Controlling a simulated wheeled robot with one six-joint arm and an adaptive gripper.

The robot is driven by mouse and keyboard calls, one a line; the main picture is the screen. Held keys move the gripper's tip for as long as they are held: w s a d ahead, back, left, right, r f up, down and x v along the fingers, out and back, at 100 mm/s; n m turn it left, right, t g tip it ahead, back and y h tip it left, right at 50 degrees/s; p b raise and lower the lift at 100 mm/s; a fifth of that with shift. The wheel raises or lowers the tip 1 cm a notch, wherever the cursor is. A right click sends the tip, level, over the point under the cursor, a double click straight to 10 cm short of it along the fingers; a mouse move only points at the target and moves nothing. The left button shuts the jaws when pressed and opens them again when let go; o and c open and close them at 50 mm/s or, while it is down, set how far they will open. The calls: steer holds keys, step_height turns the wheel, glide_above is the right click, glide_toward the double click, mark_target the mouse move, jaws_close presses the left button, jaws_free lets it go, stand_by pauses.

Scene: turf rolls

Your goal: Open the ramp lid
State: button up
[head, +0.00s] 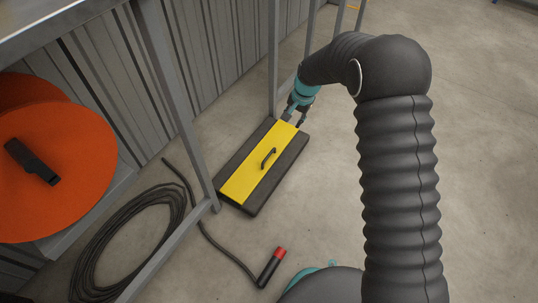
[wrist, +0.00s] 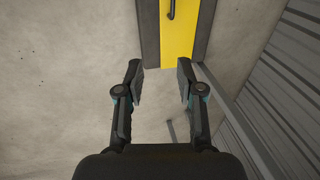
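The ramp (head: 278,180) lies on the concrete floor, a dark slab with a yellow lid (head: 243,183) along its middle. The lid lies flat and shut. A black bar handle (head: 268,158) stands on the lid. My gripper (head: 295,117) is over the far end of the ramp, apart from the handle. In the wrist view my gripper (wrist: 160,75) is open, with nothing between its fingers. The yellow lid (wrist: 178,45) shows just beyond the fingertips, and the handle (wrist: 171,10) is cut off by the top edge.
A metal frame with a grey post (head: 175,95) stands left of the ramp, before a corrugated wall (head: 225,40). A coiled black cable (head: 125,235), a red-ended plug (head: 271,267) and an orange reel (head: 55,170) are nearby. The floor at right is clear.

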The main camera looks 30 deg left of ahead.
glide_toward(268, 156)
steer(key=shift+g, duration=0.3)
steer(key=x, duration=0.2)
steer(key=b+x, duration=0.1)
steer(key=x, duration=0.5)
steer(key=shift+w, duration=0.3)
jaws_close()
